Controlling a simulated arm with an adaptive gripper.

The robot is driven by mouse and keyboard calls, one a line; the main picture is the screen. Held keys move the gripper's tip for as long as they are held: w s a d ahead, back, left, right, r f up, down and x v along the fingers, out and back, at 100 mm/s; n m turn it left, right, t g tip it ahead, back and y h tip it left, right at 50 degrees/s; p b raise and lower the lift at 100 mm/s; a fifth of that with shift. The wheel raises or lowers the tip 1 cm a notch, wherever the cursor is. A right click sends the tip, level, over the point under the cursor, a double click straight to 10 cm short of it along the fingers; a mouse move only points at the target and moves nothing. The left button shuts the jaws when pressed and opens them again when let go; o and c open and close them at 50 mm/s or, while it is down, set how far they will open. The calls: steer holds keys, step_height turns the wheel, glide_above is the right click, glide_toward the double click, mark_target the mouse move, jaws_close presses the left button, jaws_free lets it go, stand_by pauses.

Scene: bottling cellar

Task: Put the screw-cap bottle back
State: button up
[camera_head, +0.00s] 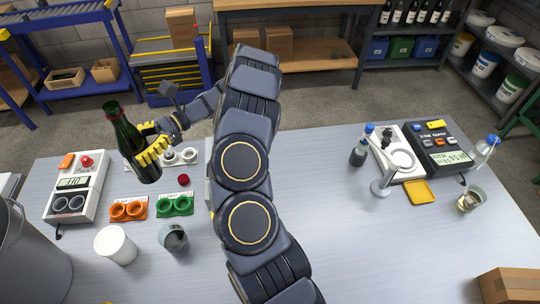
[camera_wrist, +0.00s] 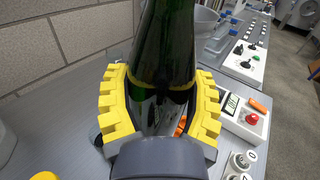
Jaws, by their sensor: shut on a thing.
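A dark green bottle (camera_head: 120,130) is held at the left of the head view, slightly tilted, its neck pointing up. My gripper (camera_head: 145,150) is shut on its body, with the yellow fingers around it. In the wrist view, the green bottle (camera_wrist: 165,45) stands between the yellow ribbed fingers of my gripper (camera_wrist: 160,100); its upper end is cut off by the frame. The bottle's base appears above the bench, but the gap is hard to judge. A small red cap (camera_head: 183,180) lies on the bench to the right of the bottle.
Orange (camera_head: 128,208) and green (camera_head: 175,205) double-ring holders stand in front of the bottle. A meter with a red button (camera_head: 75,190) is at left. A white cup (camera_head: 116,245) and grey cup (camera_head: 173,238) stand nearer.

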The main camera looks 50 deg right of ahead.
steer(key=s+d+f+m+t+h, duration=0.1)
steer(key=s+d+m+t+h, duration=0.3)
steer(key=d, duration=0.3)
steer(key=s+d+f+m+t+h, duration=0.1)
steer(key=s+d+m+t, duration=0.25)
steer(key=d+t, duration=0.35)
steer(key=s+d+r+m+t+h, duration=0.1)
steer(key=s+d+m+t+h, duration=0.1)
steer(key=s+d+m+h, duration=0.45)
steer(key=s+d+r+m+t+h, duration=0.25)
steer(key=s+h, duration=0.35)
steer(key=s, duration=0.3)
steer(key=shift+w+d+f, duration=1.2)
steer(key=shift+d+f, duration=0.9)
steer(key=shift+f, duration=1.1)
steer(key=shift+w+d+f, duration=1.15)
steer(key=shift+d+f, duration=1)
steer(key=shift+f, duration=1)
steer(key=shift+w+d+f, duration=1.2)
steer(key=shift+d+f, duration=0.9)
steer(key=shift+f, duration=1.1)
steer(key=shift+f, duration=0.15)
